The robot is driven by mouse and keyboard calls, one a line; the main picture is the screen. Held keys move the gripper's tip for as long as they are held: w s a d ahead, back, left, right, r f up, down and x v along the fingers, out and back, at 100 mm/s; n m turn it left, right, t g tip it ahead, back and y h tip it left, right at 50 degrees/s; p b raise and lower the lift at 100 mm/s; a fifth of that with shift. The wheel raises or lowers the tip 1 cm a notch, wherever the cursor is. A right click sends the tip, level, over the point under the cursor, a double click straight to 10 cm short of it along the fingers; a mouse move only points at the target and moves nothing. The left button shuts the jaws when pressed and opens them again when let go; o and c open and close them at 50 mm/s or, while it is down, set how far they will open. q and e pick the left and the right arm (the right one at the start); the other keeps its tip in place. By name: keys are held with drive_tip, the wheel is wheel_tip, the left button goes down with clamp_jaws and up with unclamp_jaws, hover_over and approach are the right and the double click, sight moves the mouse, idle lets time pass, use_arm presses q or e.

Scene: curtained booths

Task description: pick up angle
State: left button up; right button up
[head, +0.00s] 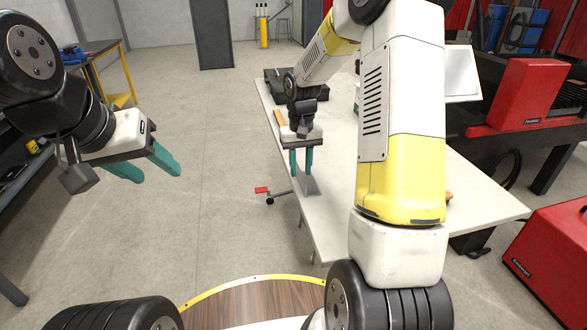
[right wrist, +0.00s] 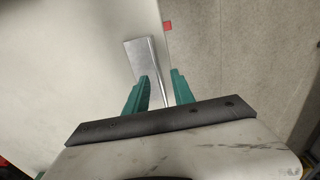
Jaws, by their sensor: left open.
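The angle is a grey metal piece (head: 310,185) at the near left edge of the white table in the head view. In the right wrist view, the angle (right wrist: 143,58) shows as a flat plate with a thin upright flange along its right side. My right gripper (head: 302,173) points down over it, with teal fingers apart. In the right wrist view the fingers (right wrist: 161,78) stand on either side of the flange, with gaps visible. My left gripper (head: 160,176) is open and empty over the floor at the left, away from the table.
The white table (head: 475,195) runs along the right, with a dark tray (head: 282,88) at its far end. A red caster lever (head: 262,190) sticks out below its left edge. Red cases (head: 550,262) stand at the right. The floor at left centre is clear.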

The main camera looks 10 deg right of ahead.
sight(301, 175)
drive_tip(key=shift+f, duration=1.5)
clamp_jaws()
